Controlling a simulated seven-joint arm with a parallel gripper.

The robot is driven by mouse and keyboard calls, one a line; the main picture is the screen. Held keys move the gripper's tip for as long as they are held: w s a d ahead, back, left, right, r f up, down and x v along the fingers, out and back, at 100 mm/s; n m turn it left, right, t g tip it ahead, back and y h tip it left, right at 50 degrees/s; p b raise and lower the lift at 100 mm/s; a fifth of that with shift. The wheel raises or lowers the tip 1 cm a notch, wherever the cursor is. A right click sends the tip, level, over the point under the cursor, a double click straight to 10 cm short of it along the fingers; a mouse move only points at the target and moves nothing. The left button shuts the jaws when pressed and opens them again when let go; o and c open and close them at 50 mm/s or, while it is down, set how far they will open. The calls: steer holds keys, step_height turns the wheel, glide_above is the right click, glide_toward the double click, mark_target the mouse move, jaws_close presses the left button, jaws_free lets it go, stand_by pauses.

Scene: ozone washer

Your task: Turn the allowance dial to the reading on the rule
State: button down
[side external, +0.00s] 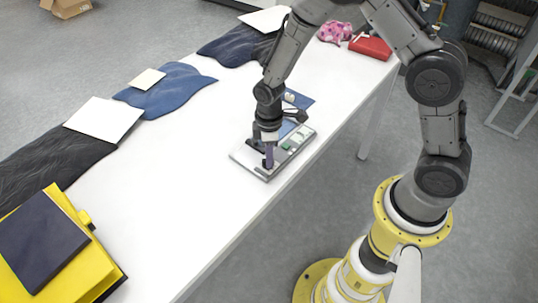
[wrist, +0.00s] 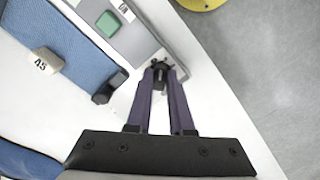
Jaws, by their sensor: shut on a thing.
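A flat grey panel (side external: 247,158) lies near the table's front edge; part of it shows in the wrist view (wrist: 150,28). My gripper (side external: 268,164) points down over the panel's near-left end. In the wrist view my gripper (wrist: 160,70) has its two purple fingers closed on a small dark knob, which I take for the dial (wrist: 160,78). The dial's markings and pointer cannot be read. A pale block marked "45" (wrist: 46,61) rests on blue cloth beside the panel. I cannot make out a rule for certain.
A green button (wrist: 108,23) and an "ON" label (wrist: 124,11) are on the panel. A dark upright part (wrist: 110,87) stands left of the fingers. Folded jeans (side external: 165,90) lie along the table's far side. The white table (side external: 165,195) is clear left of the panel.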

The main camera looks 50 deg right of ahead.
steer(key=m, duration=0.4)
steer(key=shift+r+m, duration=0.1)
steer(key=shift+m, duration=0.2)
steer(key=m, duration=0.4)
steer(key=shift+a+m, duration=0.15)
steer(key=shift+m, duration=0.15)
steer(key=m, duration=0.4)
steer(key=shift+m, duration=0.3)
steer(key=shift+w+a+m, duration=0.1)
steer(key=shift+m, duration=2.1)
steer(key=c, duration=0.8)
jaws_free()
step_height(320, 180, up, 14)
